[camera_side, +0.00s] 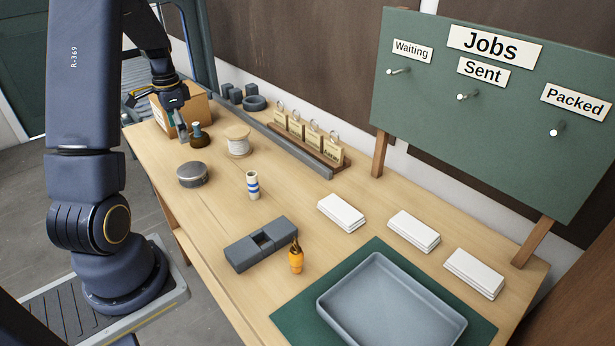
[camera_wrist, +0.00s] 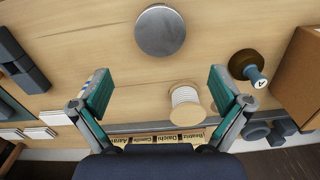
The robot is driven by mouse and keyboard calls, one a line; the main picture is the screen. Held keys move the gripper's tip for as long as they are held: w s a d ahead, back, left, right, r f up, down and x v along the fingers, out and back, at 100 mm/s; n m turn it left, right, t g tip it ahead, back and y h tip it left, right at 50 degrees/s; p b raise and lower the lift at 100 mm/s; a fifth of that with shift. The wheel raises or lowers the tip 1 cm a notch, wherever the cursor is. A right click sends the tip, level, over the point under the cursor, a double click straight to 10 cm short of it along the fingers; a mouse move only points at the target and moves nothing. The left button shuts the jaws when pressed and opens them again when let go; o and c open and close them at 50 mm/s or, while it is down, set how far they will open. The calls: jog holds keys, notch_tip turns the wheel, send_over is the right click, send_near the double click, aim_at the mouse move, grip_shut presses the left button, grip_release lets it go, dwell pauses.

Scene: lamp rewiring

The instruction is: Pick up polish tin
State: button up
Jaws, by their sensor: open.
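The polish tin, which I take to be the round grey lidded tin (camera_side: 192,175), stands on the bench toward its left edge in the side view. In the wrist view the tin's flat lid (camera_wrist: 160,31) shows at the top centre, beyond my fingertips. My gripper (camera_side: 181,132) is above the bench's far left part, farther back than the tin and apart from it. In the wrist view my gripper (camera_wrist: 160,88) is open, with its teal-padded fingers wide apart and nothing held between them.
A thread spool (camera_side: 238,141) and a dark stamp (camera_side: 199,137) stand close behind the tin. A cardboard box (camera_side: 190,106) is by my gripper. A striped cylinder (camera_side: 253,185), grey block (camera_side: 261,244) and orange bottle (camera_side: 296,258) stand nearer the camera. Bench left of the tin is clear.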

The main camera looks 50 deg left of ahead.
aim_at(192, 169)
jog(key=f, duration=1.3)
jog(key=shift+w+f, duration=0.2)
jog(key=c, duration=1)
jog(key=shift+r, duration=0.15)
jog(key=shift+c, duration=0.2)
